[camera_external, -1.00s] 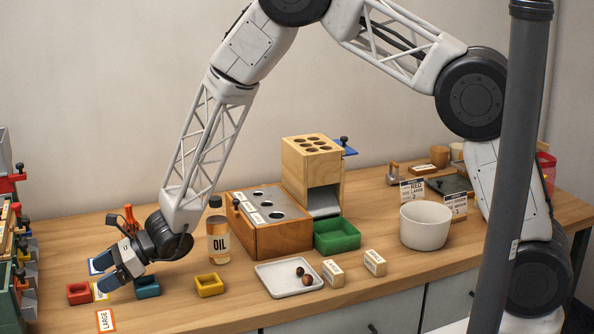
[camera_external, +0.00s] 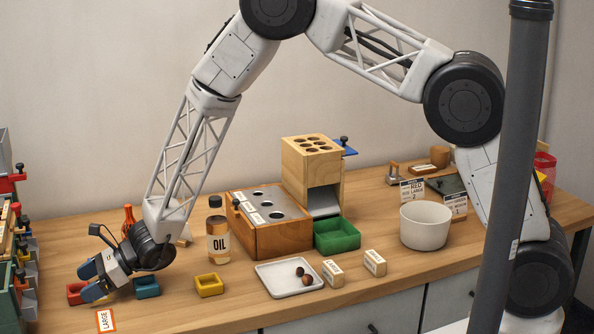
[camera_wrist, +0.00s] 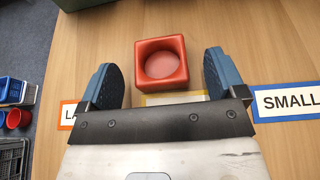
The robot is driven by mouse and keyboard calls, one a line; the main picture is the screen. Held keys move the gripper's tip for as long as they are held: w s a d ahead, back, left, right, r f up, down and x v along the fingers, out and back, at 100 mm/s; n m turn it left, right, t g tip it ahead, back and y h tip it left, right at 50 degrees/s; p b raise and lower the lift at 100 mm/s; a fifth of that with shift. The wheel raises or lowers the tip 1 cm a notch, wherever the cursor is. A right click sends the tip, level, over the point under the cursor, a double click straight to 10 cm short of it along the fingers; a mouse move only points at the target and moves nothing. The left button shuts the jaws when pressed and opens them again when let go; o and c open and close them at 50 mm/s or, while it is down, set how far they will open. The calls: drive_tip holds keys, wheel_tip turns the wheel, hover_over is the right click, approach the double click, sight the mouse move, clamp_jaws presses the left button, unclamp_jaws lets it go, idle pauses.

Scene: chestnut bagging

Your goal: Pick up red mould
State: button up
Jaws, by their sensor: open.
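The red mould (camera_wrist: 161,62) is a small square block with a round hollow. In the wrist view it sits on the table just beyond the fingertips, roughly centred between them. My gripper (camera_wrist: 160,80) is open and empty, with one blue finger to each side of the mould's near side. In the external view my gripper (camera_external: 88,280) is low at the table's left end, and the red mould (camera_external: 75,292) shows at its fingers, partly covered by them. I cannot tell whether a finger touches it.
A teal mould (camera_external: 147,287) stands close to the right of my gripper, and a yellow mould (camera_external: 209,285) farther right. An oil bottle (camera_external: 218,235) stands behind. Label cards lie around the mould, including a LARGE card (camera_external: 106,320) and a SMALL card (camera_wrist: 288,101). Coloured bins (camera_external: 22,270) stand at the left edge.

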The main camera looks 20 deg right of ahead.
drive_tip(key=shift+a+f, duration=0.2)
drive_tip(key=shift+a, duration=0.4)
drive_tip(key=c, duration=1)
drive_tip(key=shift+c, duration=0.2)
drive_tip(key=shift+r, duration=0.1)
drive_tip(key=shift+r, duration=0.65)
drive_tip(key=shift+s+d+r, duration=0.15)
drive_tip(key=shift+d+r, duration=0.05)
drive_tip(key=shift+r, duration=0.35)
drive_tip(key=shift+s+d+r, duration=0.1)
drive_tip(key=shift+d+r, duration=0.1)
drive_tip(key=shift+r, duration=0.3)
drive_tip(key=s+d, duration=0.3)
drive_tip(key=d, duration=0.1)
drive_tip(key=s+d+r, duration=0.1)
drive_tip(key=s+d, duration=0.1)
drive_tip(key=d, duration=0.2)
drive_tip(key=s+d, duration=0.3)
drive_tip(key=d, duration=0.1)
drive_tip(key=shift+s+d+r, duration=0.2)
drive_tip(key=shift+s, duration=0.15)
